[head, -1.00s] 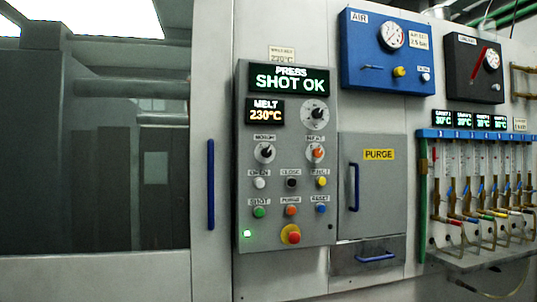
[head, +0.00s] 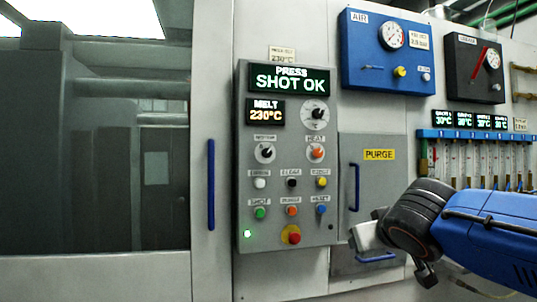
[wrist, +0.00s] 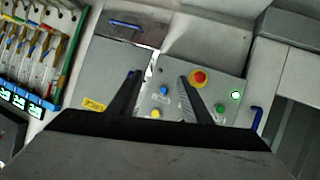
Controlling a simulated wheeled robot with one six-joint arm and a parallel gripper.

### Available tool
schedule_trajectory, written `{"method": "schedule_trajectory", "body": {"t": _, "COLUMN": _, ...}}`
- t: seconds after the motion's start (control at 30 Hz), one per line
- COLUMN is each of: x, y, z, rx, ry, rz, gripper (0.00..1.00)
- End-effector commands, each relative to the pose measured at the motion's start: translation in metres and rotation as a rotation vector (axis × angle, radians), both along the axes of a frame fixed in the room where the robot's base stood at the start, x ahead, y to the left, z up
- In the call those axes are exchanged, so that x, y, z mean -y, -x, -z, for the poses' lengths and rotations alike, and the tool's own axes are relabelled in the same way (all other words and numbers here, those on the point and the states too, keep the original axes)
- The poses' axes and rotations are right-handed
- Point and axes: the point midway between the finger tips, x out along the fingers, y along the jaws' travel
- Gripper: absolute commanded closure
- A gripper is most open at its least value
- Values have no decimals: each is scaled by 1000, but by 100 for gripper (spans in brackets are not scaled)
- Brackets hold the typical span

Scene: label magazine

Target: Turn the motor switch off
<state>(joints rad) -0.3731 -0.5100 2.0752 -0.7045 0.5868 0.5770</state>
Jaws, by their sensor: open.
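The motor switch (head: 265,153) is a black rotary knob on a pale round dial, at the upper left of the grey control panel (head: 326,238). Its small label sits above it. The knob looks slanted, but its exact setting is too small to read. My gripper (head: 362,236) is right of the panel's lower edge, in front of the purge door, well away from the switch. In the wrist view my gripper (wrist: 159,78) has its two fingers apart with nothing between them. That view is roughly upside down, and the motor switch does not show there.
The heat knob (head: 317,153) is right of the motor switch. Several coloured buttons and the red emergency stop (head: 291,235) lie below. A blue door handle (head: 211,184) stands out left of the panel. The purge door (head: 372,172) and flow tubes are on the right.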

Motion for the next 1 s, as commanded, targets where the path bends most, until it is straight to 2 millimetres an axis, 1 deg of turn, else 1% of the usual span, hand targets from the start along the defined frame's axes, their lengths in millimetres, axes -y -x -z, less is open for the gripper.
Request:
{"method": "schedule_trajectory", "body": {"t": 0.03, "x": -26, "y": -16, "z": -30, "rx": 64, "ry": -5, "rz": -44, "gripper": 55}}
{"method": "schedule_trajectory", "body": {"t": 0.07, "x": -40, "y": -23, "z": -49, "rx": 104, "ry": -8, "rz": -67, "gripper": 55}}
{"method": "schedule_trajectory", "body": {"t": 0.1, "x": -59, "y": -32, "z": -72, "rx": 156, "ry": -16, "rz": -101, "gripper": 55}}
{"method": "schedule_trajectory", "body": {"t": 0.17, "x": -88, "y": -42, "z": -105, "rx": 226, "ry": -29, "rz": -151, "gripper": 55}}
{"method": "schedule_trajectory", "body": {"t": 0.2, "x": -106, "y": -46, "z": -124, "rx": 266, "ry": -39, "rz": -183, "gripper": 55}}
{"method": "schedule_trajectory", "body": {"t": 0.3, "x": -145, "y": -51, "z": -163, "rx": 347, "ry": -59, "rz": -254, "gripper": 55}}
{"method": "schedule_trajectory", "body": {"t": 0.4, "x": -171, "y": -52, "z": -188, "rx": 397, "ry": -75, "rz": -302, "gripper": 55}}
{"method": "schedule_trajectory", "body": {"t": 0.47, "x": -180, "y": -51, "z": -196, "rx": 413, "ry": -81, "rz": -321, "gripper": 55}}
{"method": "schedule_trajectory", "body": {"t": 0.53, "x": -186, "y": -52, "z": -201, "rx": 425, "ry": -84, "rz": -331, "gripper": 55}}
{"method": "schedule_trajectory", "body": {"t": 0.67, "x": -189, "y": -60, "z": -202, "rx": 427, "ry": -84, "rz": -331, "gripper": 55}}
{"method": "schedule_trajectory", "body": {"t": 0.77, "x": -192, "y": -72, "z": -201, "rx": 425, "ry": -83, "rz": -330, "gripper": 55}}
{"method": "schedule_trajectory", "body": {"t": 1.0, "x": -204, "y": -110, "z": -201, "rx": 424, "ry": -84, "rz": -330, "gripper": 55}}
